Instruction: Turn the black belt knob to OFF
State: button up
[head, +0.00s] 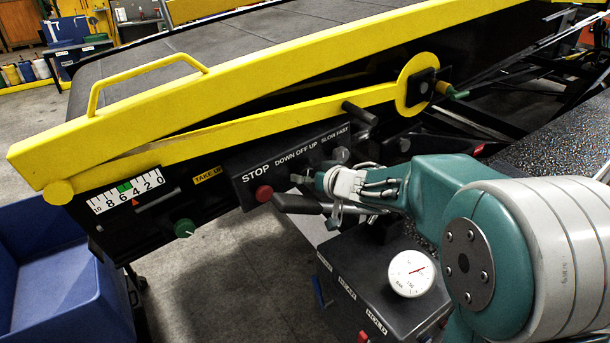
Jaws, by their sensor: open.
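The dark control panel (243,186) on the loader's side carries the labels STOP, DOWN OFF UP and SLOW FAST. My gripper (306,180) is open, with its fingertips close to the panel just below the DOWN OFF UP label (297,150). The black belt knob under that label is mostly hidden by my gripper. I cannot tell which way it points or whether my fingers touch it. My arm reaches in from the right.
A red stop button (264,193) sits left of my gripper. A black lever (300,205) lies just below it. A grey knob (342,155) sits to the right. A green knob (184,228), pressure gauge (411,273) and blue bin (60,290) are nearby. The yellow rail (250,75) runs above.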

jog(key=shift+w+a+f, duration=0.2)
jog(key=shift+w+a, duration=0.05)
jog(key=shift+w, duration=0.2)
jog(key=shift+a, duration=0.15)
jog(key=c, duration=1.1)
jog(key=shift+c, duration=0.2)
jog(key=shift+n+h, duration=0.3)
jog(key=shift+n, duration=0.2)
